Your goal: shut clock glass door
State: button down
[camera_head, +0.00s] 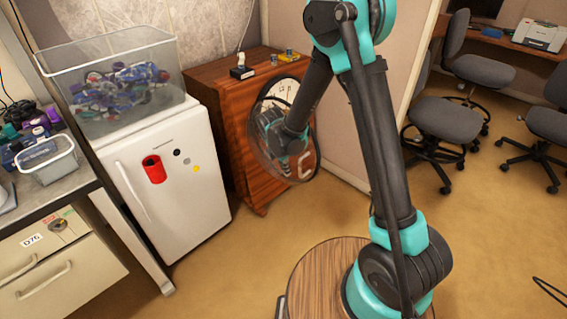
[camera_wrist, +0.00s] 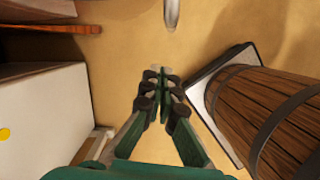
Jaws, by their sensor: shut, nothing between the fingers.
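The wooden clock cabinet (camera_head: 215,80) stands right of the fridge, with a pale round dial (camera_head: 287,88) on its front. Its round glass door (camera_head: 312,170), a clear disc with a thin dark rim, stands open, swung out from the dial. My gripper (camera_head: 267,116) is in front of the cabinet and overlaps the glass in the head view; I cannot tell whether they touch. In the wrist view my gripper (camera_wrist: 160,76) has its fingertips together, with nothing between them. A curved metal piece at the top of that view may be part of the door rim. My arm hides part of the dial.
A white fridge (camera_head: 180,205) is left of the clock, with a clear bin (camera_head: 150,115) on top. Small items, including a trophy (camera_head: 241,68), sit on the cabinet. A beige partition (camera_head: 345,145) is to the right. Brown floor is open in front.

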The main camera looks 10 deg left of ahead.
aim_at(295, 165)
jog(key=shift+w+d+r, duration=0.15)
jog(key=shift+w+d, duration=1.15)
jog(key=shift+d, duration=0.15)
